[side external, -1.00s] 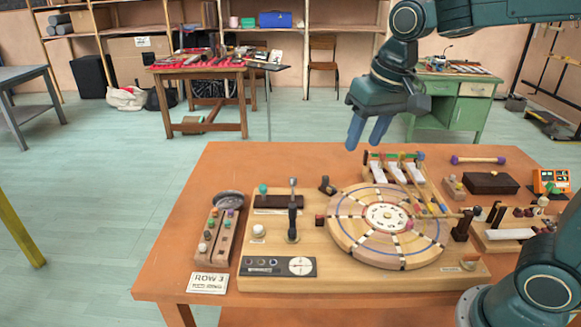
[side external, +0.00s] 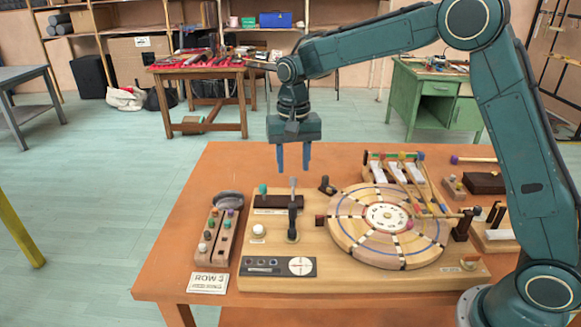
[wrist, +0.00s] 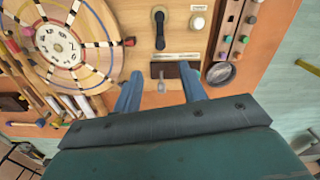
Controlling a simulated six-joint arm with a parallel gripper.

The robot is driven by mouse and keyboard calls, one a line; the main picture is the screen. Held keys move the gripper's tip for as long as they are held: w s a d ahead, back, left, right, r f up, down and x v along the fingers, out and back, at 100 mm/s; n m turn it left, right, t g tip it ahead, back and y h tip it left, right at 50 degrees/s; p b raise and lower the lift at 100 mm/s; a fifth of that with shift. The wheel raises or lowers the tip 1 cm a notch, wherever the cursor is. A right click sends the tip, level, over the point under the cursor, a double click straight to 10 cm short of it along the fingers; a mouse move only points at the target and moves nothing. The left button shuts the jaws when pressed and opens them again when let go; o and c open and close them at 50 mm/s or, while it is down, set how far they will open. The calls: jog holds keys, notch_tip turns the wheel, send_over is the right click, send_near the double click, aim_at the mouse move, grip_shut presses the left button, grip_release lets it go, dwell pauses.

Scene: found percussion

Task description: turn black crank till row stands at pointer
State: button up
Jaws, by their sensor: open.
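The black crank (side external: 292,218) stands upright on the wooden board, left of the round wheel; it also shows in the wrist view (wrist: 159,30). The pale wooden wheel (side external: 345,239) has rings, dark and white marks and a white numbered centre. A small dark red block (side external: 320,220) sits at the wheel's left edge; I cannot tell whether it is the pointer. A card reading "ROW 3" (side external: 207,283) lies at the board's front left. My gripper (side external: 293,168) is open and empty, fingers down, above the back of the board and apart from the crank.
A grey-tipped lever (wrist: 160,86) stands behind the crank, near a dark strip (side external: 278,202). A white knob (side external: 258,231) is left of the crank. A peg tray (side external: 216,240) lies farther left. The table's left front (side external: 165,265) is clear.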

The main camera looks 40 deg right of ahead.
aim_at(292, 205)
jog(key=shift+w+f, duration=0.1)
jog(key=shift+f, duration=0.15)
notch_tip(292, 205, down, 14)
jog(key=shift+r, duration=0.25)
dwell(0.6)
grip_shut()
